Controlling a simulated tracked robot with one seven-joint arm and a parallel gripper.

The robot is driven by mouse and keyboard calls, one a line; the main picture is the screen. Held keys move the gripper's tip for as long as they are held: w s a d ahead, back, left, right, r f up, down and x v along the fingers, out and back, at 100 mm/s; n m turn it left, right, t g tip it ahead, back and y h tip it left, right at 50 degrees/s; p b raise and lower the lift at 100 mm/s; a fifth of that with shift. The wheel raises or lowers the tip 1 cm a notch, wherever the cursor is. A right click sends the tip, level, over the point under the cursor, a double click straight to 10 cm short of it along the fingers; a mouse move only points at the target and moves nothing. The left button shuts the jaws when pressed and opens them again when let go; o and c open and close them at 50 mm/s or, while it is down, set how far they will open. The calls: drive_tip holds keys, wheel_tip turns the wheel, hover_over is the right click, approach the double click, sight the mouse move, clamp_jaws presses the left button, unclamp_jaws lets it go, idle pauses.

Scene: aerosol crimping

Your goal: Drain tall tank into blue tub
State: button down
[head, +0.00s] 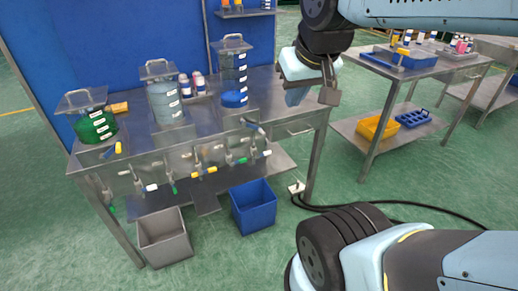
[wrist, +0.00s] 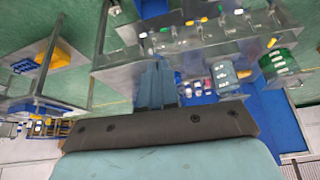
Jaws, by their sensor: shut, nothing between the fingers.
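The tall tank (head: 233,72) stands at the right end of the steel bench, a clear cylinder with white labels and blue at its base. The blue tub (head: 253,207) sits on the floor below the bench's right half; a blue piece of it shows at the top of the wrist view (wrist: 151,8). Valves with coloured handles (head: 235,160) line the bench front; which one serves the tall tank I cannot tell. My gripper (head: 295,97) is shut and empty, right of the tall tank and apart from it; its fingers show in the wrist view (wrist: 155,85).
A green-filled tank (head: 95,125) and a pale grey-blue tank (head: 164,101) stand left on the bench. A grey tub (head: 164,238) is on the floor, left of the blue tub. A cable (head: 400,204) crosses the floor at right. A second table (head: 405,70) stands at right.

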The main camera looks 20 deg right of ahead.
drive_tip(key=w+d+f+h, duration=0.1)
drive_tip(key=w+d+f, duration=0.1)
drive_tip(key=w, duration=0.5)
drive_tip(key=w+d+f, duration=0.2)
drive_tip(key=w+d, duration=0.1)
drive_tip(key=w, duration=0.5)
drive_tip(key=n+t+y, duration=0.1)
drive_tip(key=t+y, duration=0.1)
drive_tip(key=t, duration=0.1)
hover_over(270, 151)
drive_tip(key=s, duration=0.3)
wheel_tip(270, 151, down, 43)
drive_tip(key=shift+w+d+f, duration=0.1)
drive_tip(key=shift+f, duration=1)
drive_tip(key=shift+w+d+f, duration=0.1)
drive_tip(key=shift+f, duration=0.95)
drive_tip(key=shift+a+f, duration=0.1)
drive_tip(key=shift+a, duration=0.05)
